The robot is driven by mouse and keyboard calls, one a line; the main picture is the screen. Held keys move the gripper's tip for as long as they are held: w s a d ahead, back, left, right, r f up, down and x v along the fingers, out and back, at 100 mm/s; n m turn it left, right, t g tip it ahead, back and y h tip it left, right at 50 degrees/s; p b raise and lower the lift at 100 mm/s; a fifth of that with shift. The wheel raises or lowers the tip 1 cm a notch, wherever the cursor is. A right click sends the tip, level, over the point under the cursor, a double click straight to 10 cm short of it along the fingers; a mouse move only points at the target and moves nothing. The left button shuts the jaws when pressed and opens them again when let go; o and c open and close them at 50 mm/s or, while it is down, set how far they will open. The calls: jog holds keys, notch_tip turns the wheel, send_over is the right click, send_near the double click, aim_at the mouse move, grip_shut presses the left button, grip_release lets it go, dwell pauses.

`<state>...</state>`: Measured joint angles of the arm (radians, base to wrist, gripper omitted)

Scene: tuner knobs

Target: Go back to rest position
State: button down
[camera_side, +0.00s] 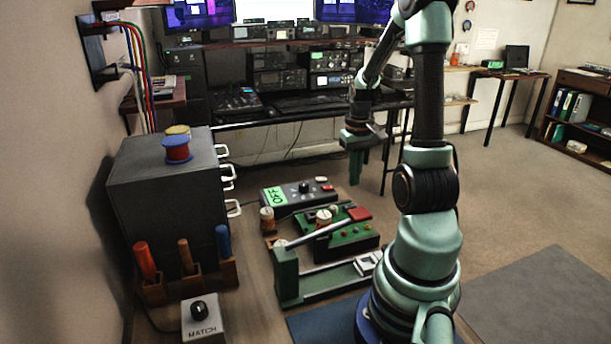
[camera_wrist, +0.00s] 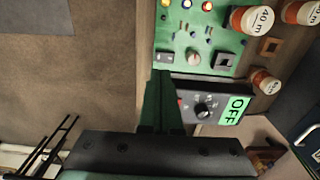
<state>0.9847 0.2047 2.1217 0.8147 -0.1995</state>
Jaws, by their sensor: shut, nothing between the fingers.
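My gripper (camera_side: 355,168) hangs above the floor, to the right of and higher than the dark tuner box with the green OFF label (camera_side: 275,196). Its fingers point down, are shut and hold nothing. In the wrist view my gripper (camera_wrist: 162,80) reaches up from the bottom, with its green fingers together beside the OFF box (camera_wrist: 215,107). That box has a black knob (camera_wrist: 203,110). My arm stands raised and bent, with its base on a blue mat (camera_side: 310,328).
A MATCH box (camera_side: 201,315) is at front left. A dark drawer cabinet (camera_side: 165,185) stands left, with spools on top. A desk with radios (camera_side: 285,80) is behind. Carpet at right is open.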

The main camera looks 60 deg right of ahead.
jog(key=shift+r, duration=0.25)
jog(key=w+a+r+n+t, duration=0.1)
jog(key=w+a+r+n, duration=0.1)
jog(key=w+a+r, duration=0.3)
jog(key=w+a+r+n+t+h, duration=0.1)
jog(key=w+a+r+n, duration=0.1)
jog(key=a, duration=0.6)
jog(key=w+a+r+n+t, duration=0.2)
jog(key=w+a+r, duration=0.15)
jog(key=a, duration=0.25)
jog(key=s+a+r+n+t+y, duration=0.1)
jog(key=a+r+n, duration=0.2)
jog(key=a, duration=0.7)
jog(key=shift+s+a+t, duration=0.15)
jog(key=shift+s+t, duration=0.1)
jog(key=shift+t, duration=0.05)
jog(key=shift+r, duration=0.1)
